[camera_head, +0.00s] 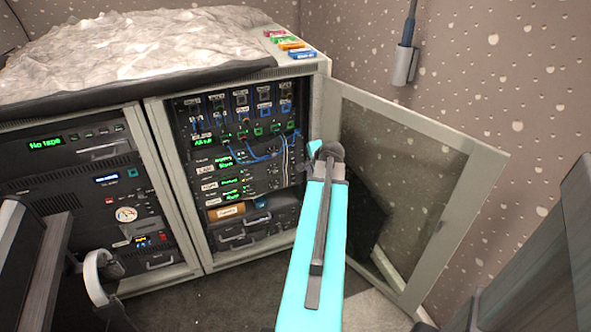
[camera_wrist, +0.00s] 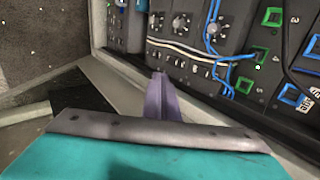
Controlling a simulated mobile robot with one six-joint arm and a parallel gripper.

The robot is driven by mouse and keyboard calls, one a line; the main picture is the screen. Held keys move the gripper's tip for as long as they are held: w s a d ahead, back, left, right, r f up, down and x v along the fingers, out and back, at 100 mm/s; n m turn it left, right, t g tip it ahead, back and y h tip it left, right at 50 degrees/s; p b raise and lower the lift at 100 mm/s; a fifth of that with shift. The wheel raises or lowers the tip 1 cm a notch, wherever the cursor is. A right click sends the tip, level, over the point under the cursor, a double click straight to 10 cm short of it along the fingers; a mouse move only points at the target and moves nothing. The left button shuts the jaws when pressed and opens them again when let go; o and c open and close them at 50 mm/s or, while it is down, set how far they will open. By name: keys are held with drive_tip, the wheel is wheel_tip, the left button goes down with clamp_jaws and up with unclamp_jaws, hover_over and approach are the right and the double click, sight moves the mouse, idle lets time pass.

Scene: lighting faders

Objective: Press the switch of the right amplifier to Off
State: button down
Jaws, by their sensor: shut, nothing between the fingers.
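The right rack (camera_head: 319,95) holds black units with green displays (camera_head: 230,180), small knobs and a patch panel (camera_head: 235,105) with blue cables. I cannot tell which unit is the right amplifier, and its switch is not clear. My gripper (camera_wrist: 160,78) is shut and empty in the wrist view, its narrow purple-grey tip close to the rack's frame edge. Beyond the tip are knobs (camera_wrist: 181,22), a row of small labelled controls and green-rimmed sockets (camera_wrist: 272,17). Contact cannot be told. In the head view my arm hides part of the rack's right side.
The rack's glass door (camera_head: 465,190) stands open on the right, beside my arm. The left rack (camera_head: 75,185) has a green "No tape" display. A crumpled grey cover (camera_head: 130,45) and coloured blocks (camera_head: 290,44) lie on top. A handset (camera_head: 404,60) hangs on the wall.

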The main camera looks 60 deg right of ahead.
drive_tip(key=shift+f, duration=0.1)
idle(0.3)
approach(294, 166)
wheel_tip(294, 166, down, 4)
drive_tip(key=shift+w+d+f+b, duration=0.15)
drive_tip(key=shift+w+d+b, duration=0.15)
drive_tip(key=shift+w+d, duration=0.4)
drive_tip(key=shift+w+d+f+b, duration=0.1)
drive_tip(key=shift+w+d+b, duration=0.25)
drive_tip(key=shift+w, duration=0.6)
drive_tip(key=shift+w+d+p, duration=0.1)
drive_tip(key=shift+d+p, duration=0.05)
drive_tip(key=shift+p, duration=0.15)
drive_tip(key=shift+w, duration=0.1)
drive_tip(key=shift+f, duration=0.35)
drive_tip(key=shift+r+p, duration=0.15)
drive_tip(key=shift+p, duration=0.2)
